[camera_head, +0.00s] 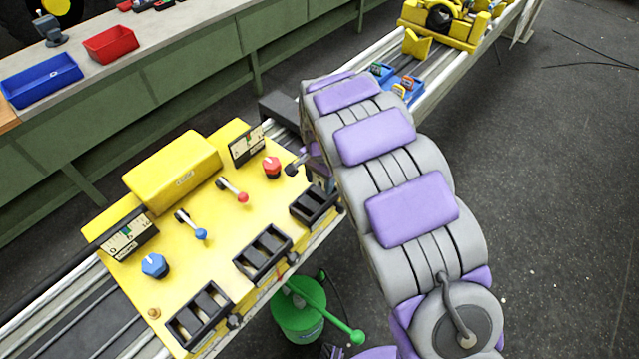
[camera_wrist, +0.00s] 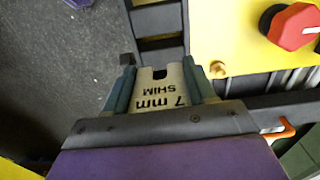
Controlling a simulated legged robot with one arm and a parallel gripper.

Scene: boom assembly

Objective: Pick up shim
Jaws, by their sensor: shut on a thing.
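A pale shim (camera_wrist: 165,101) marked "7 mm SHIM" sits between the fingers of my gripper (camera_wrist: 158,76) in the wrist view. A black slotted rack (camera_wrist: 157,22) is just beyond the shim, at the edge of the yellow panel. In the head view my arm hides most of the gripper, near the right end of the yellow panel (camera_head: 215,215), and the shim cannot be made out.
The panel carries a red knob (camera_head: 271,166), a blue knob (camera_head: 154,265), levers and several black racks (camera_head: 263,254). A green can (camera_head: 298,312) stands below it. A bench with a blue bin (camera_head: 42,80) and a red bin (camera_head: 110,44) is at left. Floor at right is open.

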